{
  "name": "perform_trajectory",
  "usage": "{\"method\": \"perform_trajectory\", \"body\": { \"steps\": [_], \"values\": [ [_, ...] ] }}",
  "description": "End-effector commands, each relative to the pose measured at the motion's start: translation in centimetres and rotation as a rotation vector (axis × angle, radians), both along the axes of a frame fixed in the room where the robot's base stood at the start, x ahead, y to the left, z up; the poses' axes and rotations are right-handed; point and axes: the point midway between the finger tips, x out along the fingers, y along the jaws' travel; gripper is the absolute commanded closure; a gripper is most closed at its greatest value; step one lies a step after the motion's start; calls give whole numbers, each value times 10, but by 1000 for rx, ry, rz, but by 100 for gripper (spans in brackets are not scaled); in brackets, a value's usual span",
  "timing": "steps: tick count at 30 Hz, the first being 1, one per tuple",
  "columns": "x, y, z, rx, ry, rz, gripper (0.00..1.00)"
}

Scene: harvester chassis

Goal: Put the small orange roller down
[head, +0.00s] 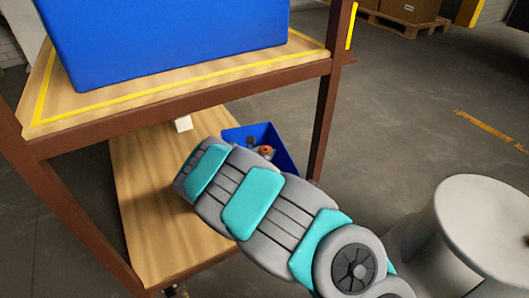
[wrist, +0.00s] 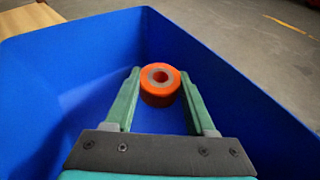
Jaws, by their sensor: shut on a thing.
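The small orange roller (wrist: 160,92) is a short orange cylinder with a grey ring and a hole in its end face. It sits between the green fingertips of my gripper (wrist: 160,78), which is shut on it. A blue bin (wrist: 225,80) surrounds the roller and fingers in the wrist view. In the head view the orange roller (head: 265,150) shows small inside the blue bin (head: 285,160) on the lower shelf. My arm hides part of the bin there. I cannot tell whether the roller touches the bin floor.
A large blue crate (head: 170,40) stands on the upper wooden shelf (head: 100,103), above the lower shelf (head: 150,190). A brown post (head: 325,115) rises close by the small bin. A light grey cylindrical object (head: 485,225) is at right. Open floor lies behind.

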Motion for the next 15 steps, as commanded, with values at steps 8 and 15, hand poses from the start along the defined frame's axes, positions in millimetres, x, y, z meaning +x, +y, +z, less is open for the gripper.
{"method": "perform_trajectory", "body": {
  "steps": [8, 15],
  "values": [
    [0, 0, -9, -1, 0, 0, 100],
    [0, 0, -12, -1, 2, 1, 41]
  ]
}}
